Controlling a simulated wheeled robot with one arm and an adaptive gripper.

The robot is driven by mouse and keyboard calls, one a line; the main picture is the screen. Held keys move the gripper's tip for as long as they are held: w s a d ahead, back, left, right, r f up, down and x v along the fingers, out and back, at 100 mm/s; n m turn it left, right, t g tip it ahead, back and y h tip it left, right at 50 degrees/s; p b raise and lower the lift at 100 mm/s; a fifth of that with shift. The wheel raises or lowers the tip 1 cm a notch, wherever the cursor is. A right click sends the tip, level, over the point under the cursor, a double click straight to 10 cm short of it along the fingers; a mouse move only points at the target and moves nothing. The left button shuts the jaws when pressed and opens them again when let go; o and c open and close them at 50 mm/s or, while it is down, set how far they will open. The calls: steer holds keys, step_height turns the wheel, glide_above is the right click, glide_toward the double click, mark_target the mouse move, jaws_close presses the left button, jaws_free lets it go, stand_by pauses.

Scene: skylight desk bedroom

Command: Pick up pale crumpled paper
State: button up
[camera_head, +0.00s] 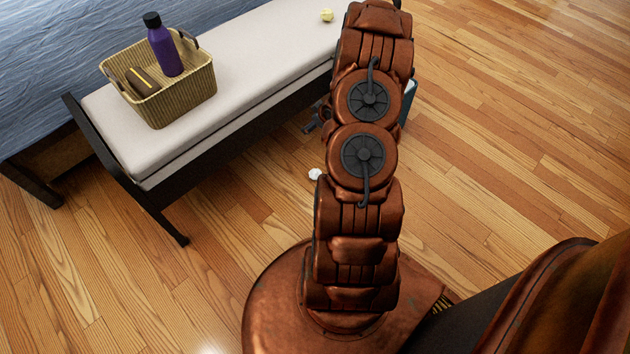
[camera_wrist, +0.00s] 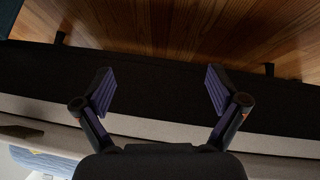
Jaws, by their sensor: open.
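A small whitish crumpled piece (camera_head: 315,174) lies on the wooden floor just left of my arm, in front of the bench. A second small crumpled ball (camera_head: 327,15), pale yellow, sits on the far end of the bench cushion. Neither shows in the wrist view. My gripper (camera_wrist: 160,90) is open, with nothing between its purple-padded fingers, and faces the dark side of the bench. In the head view my arm hides most of the gripper; only a dark part shows at the arm's left, beside the bench.
The bench (camera_head: 262,70) has a pale cushion and dark frame, beside a blue-covered bed (camera_head: 60,60). A woven basket (camera_head: 185,105) on it holds a purple bottle (camera_head: 163,45) and a dark item. A bluish object (camera_head: 410,100) is mostly hidden behind my arm. Floor at right is clear.

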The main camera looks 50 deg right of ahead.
steer(key=s+d+f+t+b, duration=0.1)
steer(key=s+f+b, duration=0.15)
steer(key=f, duration=0.55)
steer(key=s+f+t+b, duration=0.1)
steer(key=f+b, duration=0.2)
steer(key=f, duration=0.4)
steer(key=m+t+y+b, duration=0.1)
steer(key=t+b, duration=0.2)
steer(key=b, duration=0.2)
glide_toward(315, 171)
steer(key=shift+w+d+f, duration=0.15)
steer(key=shift+w+f, duration=0.3)
steer(key=shift+w, duration=0.05)
steer(key=shift+w+d+f, duration=0.2)
steer(key=shift+w+f, duration=0.25)
steer(key=shift+w, duration=0.05)
steer(key=shift+w+f+b, duration=0.3)
steer(key=shift+w+f, duration=0.05)
steer(key=shift+w, duration=0.05)
steer(key=shift+b+x, duration=0.4)
steer(key=shift+x, duration=0.55)
steer(key=b+x, duration=0.3)
steer(key=x, duration=0.1)
steer(key=shift+w+a, duration=0.15)
steer(key=shift+a, duration=0.15)
steer(key=shift+w+f, duration=0.1)
steer(key=shift+w, duration=0.2)
steer(key=shift+c, duration=0.3)
steer(key=c, duration=0.8)
